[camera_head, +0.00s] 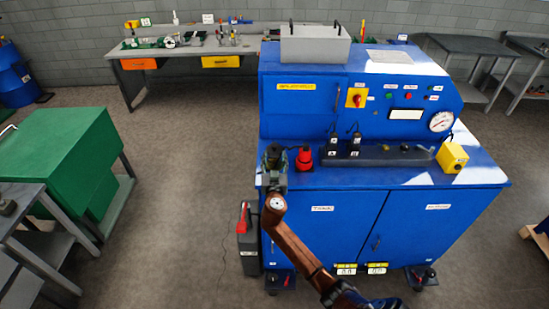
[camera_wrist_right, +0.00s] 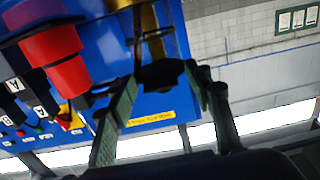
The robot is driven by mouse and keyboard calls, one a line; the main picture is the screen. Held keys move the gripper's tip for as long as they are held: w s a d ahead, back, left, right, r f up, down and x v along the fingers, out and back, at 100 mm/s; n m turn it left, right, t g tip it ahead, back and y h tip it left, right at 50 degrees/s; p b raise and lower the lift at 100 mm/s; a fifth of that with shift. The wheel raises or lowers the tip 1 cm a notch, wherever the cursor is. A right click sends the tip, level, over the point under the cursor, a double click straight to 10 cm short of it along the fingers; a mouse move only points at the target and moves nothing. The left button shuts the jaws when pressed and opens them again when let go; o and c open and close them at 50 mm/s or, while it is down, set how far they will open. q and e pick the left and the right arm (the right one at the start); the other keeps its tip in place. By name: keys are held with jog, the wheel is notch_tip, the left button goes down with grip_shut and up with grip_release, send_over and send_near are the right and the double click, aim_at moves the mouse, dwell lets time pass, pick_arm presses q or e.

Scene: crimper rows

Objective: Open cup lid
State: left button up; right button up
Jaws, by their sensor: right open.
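A red cup-shaped piece (camera_head: 304,158) stands upright on the left part of the blue machine's ledge. It also shows large at the upper left of the right wrist view (camera_wrist_right: 60,62). A dark round piece (camera_wrist_right: 162,74) shows between the fingertips in the right wrist view; I cannot tell whether it is a cup lid. My right gripper (camera_head: 274,160) is at the ledge's left end, left of the red piece and apart from it. Its fingers are open and also show in the right wrist view. Whether they touch the dark piece is unclear. My left gripper is not in view.
Two black blocks (camera_head: 343,146) stand right of the red piece, and a yellow box (camera_head: 452,157) is at the ledge's right. The blue machine's panel (camera_head: 301,107) rises behind the ledge. Open floor (camera_head: 185,170) lies to the left, with a green cabinet (camera_head: 55,145) beyond.

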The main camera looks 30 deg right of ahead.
jog(key=shift+c, duration=0.4)
jog(key=shift+s+r, duration=0.15)
grip_shut()
